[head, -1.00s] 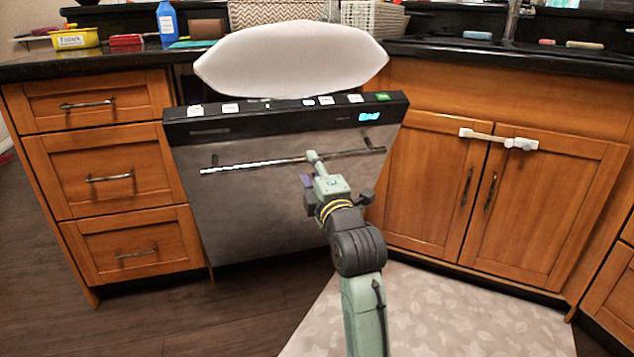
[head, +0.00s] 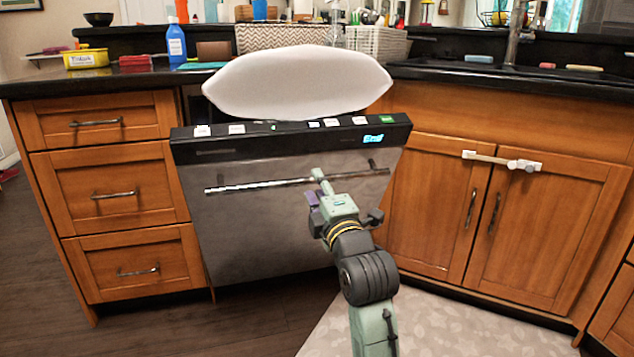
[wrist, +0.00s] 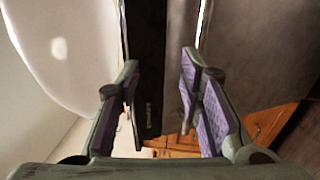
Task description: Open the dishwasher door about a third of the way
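The dishwasher door (head: 265,225) is grey steel with a black control strip (head: 250,143) along its top. It stands tilted a little outward, with a dark gap behind its upper left corner. A long bar handle (head: 255,186) crosses its upper front. My gripper (head: 318,182) is at the handle, right of its middle, with one finger overlapping the bar. In the wrist view my gripper (wrist: 160,80) has its fingers wide apart. The black strip (wrist: 146,60) and grey door face show between and beyond them. I cannot tell whether a finger touches the handle.
A large white rounded form (head: 295,80) sits just above the door top. Wooden drawers (head: 108,195) stand left. Cabinet doors (head: 430,205) with a white strap latch (head: 500,160) stand right. A pale mat (head: 440,325) lies on the floor. The counter above holds several items.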

